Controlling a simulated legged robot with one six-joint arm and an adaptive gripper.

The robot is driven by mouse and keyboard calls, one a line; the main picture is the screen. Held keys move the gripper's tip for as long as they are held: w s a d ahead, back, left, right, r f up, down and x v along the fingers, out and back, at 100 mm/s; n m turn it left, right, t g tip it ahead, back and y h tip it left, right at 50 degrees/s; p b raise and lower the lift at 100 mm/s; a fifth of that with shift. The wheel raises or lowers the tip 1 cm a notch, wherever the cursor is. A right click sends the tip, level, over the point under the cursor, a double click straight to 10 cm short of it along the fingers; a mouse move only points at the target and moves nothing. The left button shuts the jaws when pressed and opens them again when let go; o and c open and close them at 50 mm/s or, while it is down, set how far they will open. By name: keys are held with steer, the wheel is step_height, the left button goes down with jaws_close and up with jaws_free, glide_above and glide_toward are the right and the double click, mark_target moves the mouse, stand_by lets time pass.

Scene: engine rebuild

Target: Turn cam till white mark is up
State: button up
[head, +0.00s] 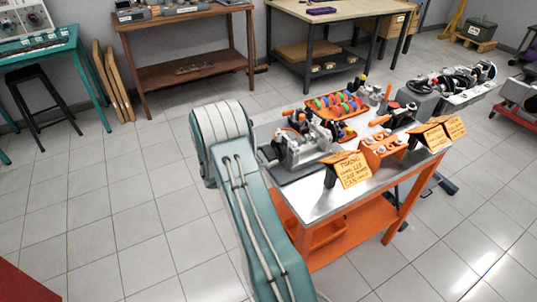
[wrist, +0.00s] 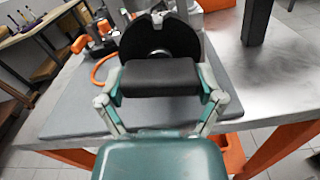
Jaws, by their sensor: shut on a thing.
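In the wrist view, a dark round disc (wrist: 158,36), which looks like the cam wheel, stands upright just beyond my gripper (wrist: 160,78). My gripper's wide black pad covers the lower part of the disc, and the jaws are shut on it. The contact itself is hidden behind the pad. A small pale patch (wrist: 160,15) shows near the disc's top; I cannot tell whether it is the white mark. In the head view, the grey engine fixture (head: 300,148) stands at the bench's left end, with my arm reaching beside it. The gripper and cam cannot be made out there.
The orange-framed metal bench (head: 310,205) holds a red tray of coloured rings (head: 334,104), an orange block (head: 382,148) and tented orange cards (head: 350,171). A dark upright support (wrist: 256,22) stands right of the disc in the wrist view. Bare bench top lies right of my gripper.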

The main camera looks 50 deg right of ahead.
steer(key=shift+r+n, duration=0.1)
steer(key=shift+n, duration=1)
steer(key=o, duration=0.9)
steer(key=shift+c, duration=0.2)
steer(key=v, duration=1.2)
